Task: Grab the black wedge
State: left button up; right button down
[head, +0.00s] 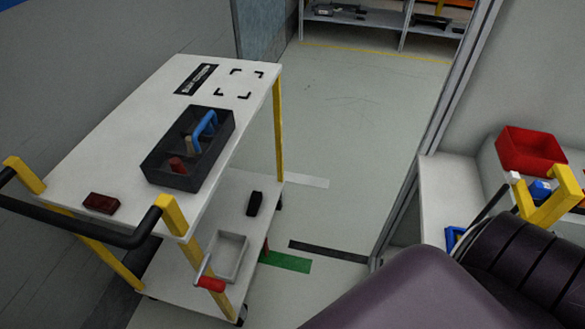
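A small black block (254,204), which looks like the black wedge, stands on the lower shelf (185,263) of the white cart. It is near that shelf's far right edge, beyond a grey tray (230,257). Its exact shape is too small to make out.
The cart's top (95,160) carries a black caddy (160,173) with a blue-handled item, and a dark red block (101,203). Yellow posts and a black handle bar (80,228) frame the near end. A red bin (528,150) stands on the right bench. Floor behind is clear.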

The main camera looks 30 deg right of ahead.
aim_at(256, 199)
jog(key=z, duration=0.7)
jog(key=k+j, duration=0.1)
